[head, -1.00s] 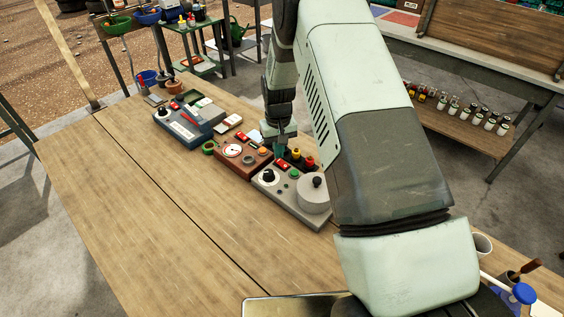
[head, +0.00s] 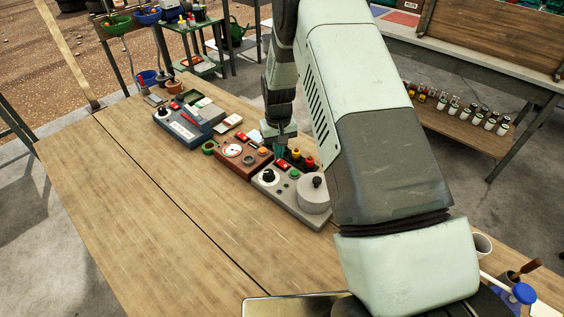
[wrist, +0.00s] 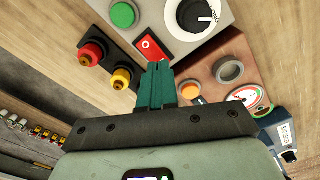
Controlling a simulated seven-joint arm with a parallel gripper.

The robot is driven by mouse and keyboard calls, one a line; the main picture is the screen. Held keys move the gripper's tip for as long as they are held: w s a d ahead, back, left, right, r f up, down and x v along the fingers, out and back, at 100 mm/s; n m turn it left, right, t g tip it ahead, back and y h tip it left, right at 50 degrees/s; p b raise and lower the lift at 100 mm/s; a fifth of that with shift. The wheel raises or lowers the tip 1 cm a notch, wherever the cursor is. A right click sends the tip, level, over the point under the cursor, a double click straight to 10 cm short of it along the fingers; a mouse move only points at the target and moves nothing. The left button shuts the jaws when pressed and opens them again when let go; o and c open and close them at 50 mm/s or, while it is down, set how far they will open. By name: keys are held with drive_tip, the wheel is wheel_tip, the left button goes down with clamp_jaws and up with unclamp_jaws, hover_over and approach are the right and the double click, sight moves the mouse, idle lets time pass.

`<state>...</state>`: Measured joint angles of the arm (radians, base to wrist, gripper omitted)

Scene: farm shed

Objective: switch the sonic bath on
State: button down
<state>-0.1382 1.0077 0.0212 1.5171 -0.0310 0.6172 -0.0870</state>
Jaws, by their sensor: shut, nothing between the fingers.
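A grey box (head: 270,193) with a round lidded drum (head: 315,196) sits on the wooden bench; I take it for the sonic bath, though I read no name on it. It carries a black knob (wrist: 196,14), a green button (wrist: 123,14) and a red rocker switch (wrist: 151,46) in a black frame. My gripper (wrist: 160,66) is shut and empty, its teal fingertips at the rocker's near edge in the wrist view. I cannot tell whether they touch it, nor which way the rocker is tipped. In the head view my gripper (head: 281,152) is just behind the box.
A brown box (head: 230,168) with a dial and its own red switch stands beside the grey box. Red (wrist: 91,54) and yellow (wrist: 121,78) knobs stand close to the rocker. A blue device (head: 178,128) is farther left. The bench's left front is clear.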

drive_tip(key=shift+f, duration=1)
idle(0.3)
drive_tip(key=shift+r, duration=3.55)
drive_tip(key=s+d+r+t, duration=0.1)
drive_tip(key=s+r, duration=0.3)
drive_tip(key=r, duration=0.4)
drive_tip(key=s+d+r+m+t, duration=0.1)
drive_tip(key=s+d+r, duration=0.15)
drive_tip(key=r, duration=0.65)
drive_tip(key=s+d+r+t, duration=0.1)
drive_tip(key=s+r, duration=0.3)
drive_tip(key=r, duration=0.4)
drive_tip(key=s+d+r+t, duration=0.1)
drive_tip(key=s+r, duration=0.2)
drive_tip(key=s, duration=0.8)
drive_tip(key=s+d+r+m+t, duration=0.1)
drive_tip(key=s+r, duration=0.3)
drive_tip(key=s, duration=0.8)
drive_tip(key=shift+s+d+r+m+t, duration=0.25)
drive_tip(key=shift+d+m+t, duration=0.05)
drive_tip(key=shift+d, duration=0.4)
